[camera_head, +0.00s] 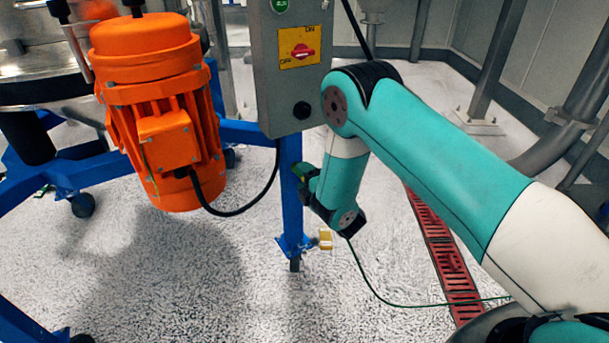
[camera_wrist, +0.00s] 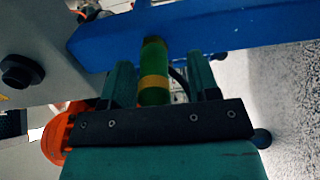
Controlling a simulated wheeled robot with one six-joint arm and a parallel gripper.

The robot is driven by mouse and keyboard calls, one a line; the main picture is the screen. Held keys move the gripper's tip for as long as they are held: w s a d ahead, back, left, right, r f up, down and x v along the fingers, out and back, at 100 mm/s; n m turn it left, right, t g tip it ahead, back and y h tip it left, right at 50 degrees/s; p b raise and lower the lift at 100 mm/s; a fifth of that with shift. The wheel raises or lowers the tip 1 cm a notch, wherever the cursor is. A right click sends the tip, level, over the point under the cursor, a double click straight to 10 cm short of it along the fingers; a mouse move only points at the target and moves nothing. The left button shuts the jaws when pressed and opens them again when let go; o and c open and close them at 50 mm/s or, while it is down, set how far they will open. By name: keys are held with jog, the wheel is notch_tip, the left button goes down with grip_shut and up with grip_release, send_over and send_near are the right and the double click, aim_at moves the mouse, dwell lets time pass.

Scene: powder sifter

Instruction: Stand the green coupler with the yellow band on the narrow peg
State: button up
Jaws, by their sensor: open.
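The green coupler with the yellow band (camera_wrist: 153,90) shows in the wrist view. It lies between the two teal fingers of my gripper (camera_wrist: 160,72), nearer the left one, with a gap on its right. My gripper is open. The coupler's far end is seen against the blue beam (camera_wrist: 235,32); I cannot tell whether they touch. In the head view my gripper (camera_head: 302,176) is beside the upright blue leg below the grey switch box, and a small green patch shows there. I cannot make out the narrow peg in either view.
An orange motor (camera_head: 165,110) hangs at the left, with a black cable looping to the right. The grey switch box (camera_head: 292,65) stands above my gripper. A small yellow piece (camera_head: 325,238) sits low beside the blue leg (camera_head: 291,215). The speckled floor in front is clear.

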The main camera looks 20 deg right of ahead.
jog(key=shift+w+a+r+t, duration=0.15)
jog(key=shift+w+r, duration=0.2)
jog(key=shift+r, duration=0.2)
jog(key=shift+w+a+r+t, duration=0.1)
jog(key=shift+w+r+t, duration=0.05)
jog(key=shift+w+r, duration=0.3)
jog(key=shift+s, duration=0.1)
grip_shut()
jog(key=shift+s+f+b, duration=0.1)
jog(key=shift+s+b, duration=0.1)
jog(key=shift+b, duration=0.35)
jog(key=shift+s+d+b, duration=0.25)
jog(key=shift+s+b, duration=0.25)
jog(key=shift+b, duration=0.75)
jog(key=shift+s+d+b, duration=0.1)
jog(key=shift+s+b, duration=0.2)
jog(key=shift+b, duration=0.2)
jog(key=shift+s+d+b, duration=0.15)
jog(key=shift+s+b, duration=0.35)
jog(key=shift+b, duration=0.2)
jog(key=shift+s+d+f+b, duration=0.1)
jog(key=shift+s+f+b, duration=0.1)
jog(key=shift+s+b, duration=0.4)
jog(key=shift+b+v, duration=0.85)
jog(key=shift+b, duration=0.35)
